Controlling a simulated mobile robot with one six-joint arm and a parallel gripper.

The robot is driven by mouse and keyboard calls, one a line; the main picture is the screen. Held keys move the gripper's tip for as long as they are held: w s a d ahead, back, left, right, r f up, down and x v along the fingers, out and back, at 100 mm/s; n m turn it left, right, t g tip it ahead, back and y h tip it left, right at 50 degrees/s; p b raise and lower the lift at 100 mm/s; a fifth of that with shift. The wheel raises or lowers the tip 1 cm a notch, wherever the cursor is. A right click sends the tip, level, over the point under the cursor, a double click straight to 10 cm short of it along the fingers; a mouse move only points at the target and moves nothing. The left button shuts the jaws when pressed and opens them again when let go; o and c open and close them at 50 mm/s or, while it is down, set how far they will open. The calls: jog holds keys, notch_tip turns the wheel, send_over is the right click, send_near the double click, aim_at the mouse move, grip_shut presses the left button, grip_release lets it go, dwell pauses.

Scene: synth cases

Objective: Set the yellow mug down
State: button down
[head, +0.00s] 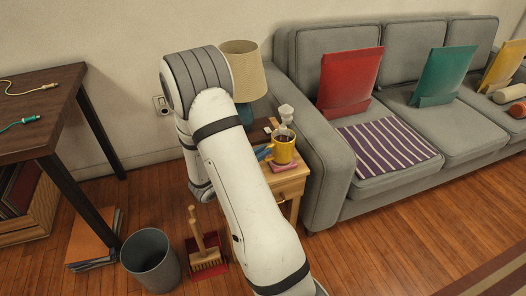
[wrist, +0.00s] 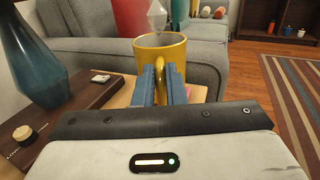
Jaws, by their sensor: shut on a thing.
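The yellow mug (head: 284,151) is upright at the small wooden side table (head: 291,184), with dark contents showing inside in the head view. In the wrist view the mug (wrist: 172,49) is straight ahead, its handle between my blue fingers. My gripper (head: 265,153) is shut on the handle; it also shows in the wrist view (wrist: 161,86). A pinkish-red flat thing (head: 284,167) lies under the mug on the table top. I cannot tell whether the mug touches it.
A lamp with a blue base (wrist: 42,68) and a small white thing (wrist: 100,78) stand left of the mug on a dark surface. The grey sofa (head: 318,160) is close on the right. A bin (head: 150,262) stands on the floor.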

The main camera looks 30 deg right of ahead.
jog(key=shift+f+b, duration=0.3)
jog(key=shift+f, duration=0.1)
jog(key=c, duration=1.4)
grip_release()
